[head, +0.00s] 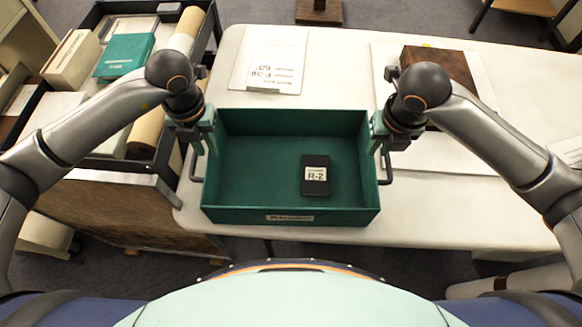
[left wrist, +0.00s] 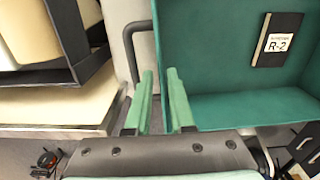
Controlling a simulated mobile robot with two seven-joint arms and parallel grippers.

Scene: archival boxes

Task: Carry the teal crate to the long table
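The teal crate (head: 290,213) stands on a white-topped table (head: 480,215) directly in front of me, near the front edge. It is open-topped, with a dark handle on each side. A black box labelled R-2 (head: 315,175) lies inside. My left gripper (head: 205,142) points down at the crate's left wall. In the left wrist view its fingers (left wrist: 160,98) are apart beside the wall and handle (left wrist: 130,45), with a gap between them. My right gripper (head: 379,132) is at the right wall, by the other handle (head: 388,167); its finger gap is not clear.
A dark-framed cart (head: 155,165) with folders and rolls stands close at the left. Behind the crate lie a printed sheet (head: 270,60) and a brown box (head: 440,65) on white paper. The table's front right is clear.

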